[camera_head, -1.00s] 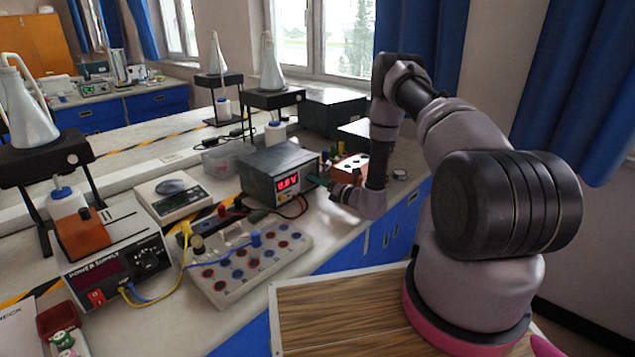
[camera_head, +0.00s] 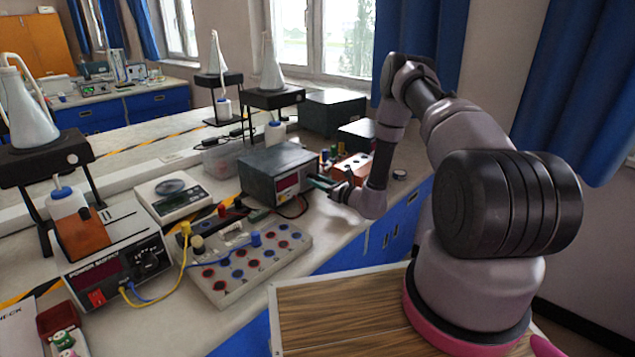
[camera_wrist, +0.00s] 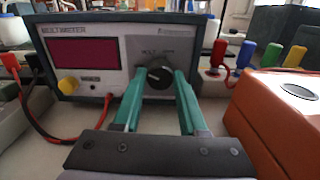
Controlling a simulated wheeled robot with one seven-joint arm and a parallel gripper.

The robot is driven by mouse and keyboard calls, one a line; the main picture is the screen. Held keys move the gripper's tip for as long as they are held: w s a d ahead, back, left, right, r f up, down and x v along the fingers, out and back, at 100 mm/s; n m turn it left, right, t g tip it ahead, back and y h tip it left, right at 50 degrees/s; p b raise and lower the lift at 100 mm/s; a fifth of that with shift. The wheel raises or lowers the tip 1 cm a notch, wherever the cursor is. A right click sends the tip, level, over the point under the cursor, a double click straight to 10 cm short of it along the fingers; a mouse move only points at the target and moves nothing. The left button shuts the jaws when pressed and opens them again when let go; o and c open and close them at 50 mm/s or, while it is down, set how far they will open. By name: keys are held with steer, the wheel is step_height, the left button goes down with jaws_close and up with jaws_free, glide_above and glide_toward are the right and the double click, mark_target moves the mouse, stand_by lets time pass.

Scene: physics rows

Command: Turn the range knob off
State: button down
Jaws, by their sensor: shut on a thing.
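The multimeter (camera_head: 262,160) is a dark grey box with a light front, standing on the bench. Its front fills the upper left of the wrist view (camera_wrist: 112,42), with a dark red, unlit display (camera_wrist: 86,52) and the round black range knob (camera_wrist: 158,72) to the right of it. My gripper (camera_wrist: 158,78) has its two green fingers shut on the knob, one on each side. In the head view my gripper (camera_head: 322,183) is at the multimeter's right front. The knob is hidden there, and the small labels around it are hard to read.
An orange box (camera_wrist: 280,115) and several coloured plugs stand close on the right. A board of sockets (camera_head: 250,262) lies in front of the multimeter.

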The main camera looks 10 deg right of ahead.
steer(key=shift+n, duration=1.3)
steer(key=shift+c, duration=2.2)
jaws_free()
steer(key=v, duration=1.1)
steer(key=shift+w, duration=0.1)
